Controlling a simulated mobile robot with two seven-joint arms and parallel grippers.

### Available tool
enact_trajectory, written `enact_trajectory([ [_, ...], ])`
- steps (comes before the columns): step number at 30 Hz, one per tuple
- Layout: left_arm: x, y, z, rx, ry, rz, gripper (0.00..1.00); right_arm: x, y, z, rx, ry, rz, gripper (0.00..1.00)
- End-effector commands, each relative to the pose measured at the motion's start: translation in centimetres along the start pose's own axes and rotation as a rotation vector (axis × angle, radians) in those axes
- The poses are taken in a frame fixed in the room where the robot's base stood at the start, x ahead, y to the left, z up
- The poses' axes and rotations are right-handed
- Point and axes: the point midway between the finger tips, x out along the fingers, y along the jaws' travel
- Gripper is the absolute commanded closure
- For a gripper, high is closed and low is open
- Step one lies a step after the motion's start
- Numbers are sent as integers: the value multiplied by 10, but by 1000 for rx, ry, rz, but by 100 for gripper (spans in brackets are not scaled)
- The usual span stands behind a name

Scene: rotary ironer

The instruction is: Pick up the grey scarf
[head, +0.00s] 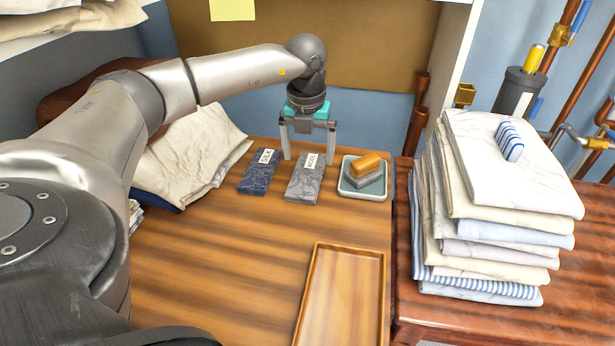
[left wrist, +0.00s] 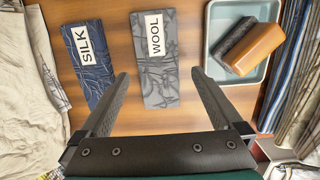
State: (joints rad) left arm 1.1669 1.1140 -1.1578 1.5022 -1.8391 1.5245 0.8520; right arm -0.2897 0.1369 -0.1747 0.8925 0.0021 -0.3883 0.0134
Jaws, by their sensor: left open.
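The grey scarf (head: 304,187), folded flat with a white WOOL label, lies on the wooden table. It also shows in the left wrist view (left wrist: 160,80), ahead of the two fingers. A dark blue folded scarf (head: 257,180) with a SILK label lies to its left, also in the left wrist view (left wrist: 90,60). My left gripper (head: 308,156) is open and empty, pointing down near the far end of the grey scarf. In the left wrist view its fingers (left wrist: 160,98) stand apart, with the grey scarf between and beyond them. My right gripper is not in view.
A small tray (head: 346,192) with a brown block (head: 366,165) and a grey piece stands right of the grey scarf. An empty wooden tray (head: 340,300) lies nearer. Crumpled cream cloth (head: 190,155) lies left. A tall stack of folded linen (head: 490,240) stands right.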

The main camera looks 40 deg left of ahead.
Motion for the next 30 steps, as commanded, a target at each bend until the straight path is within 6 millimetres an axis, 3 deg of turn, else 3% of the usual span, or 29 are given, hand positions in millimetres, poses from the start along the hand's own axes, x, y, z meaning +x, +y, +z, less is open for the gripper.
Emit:
enact_trajectory([
  [12,42,3,-5,-2,2,2,0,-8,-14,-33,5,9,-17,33],
  [24,48,3,-5,-1,1,0,0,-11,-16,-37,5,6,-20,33],
  [30,47,2,-5,-1,1,0,21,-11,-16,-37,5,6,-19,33],
])
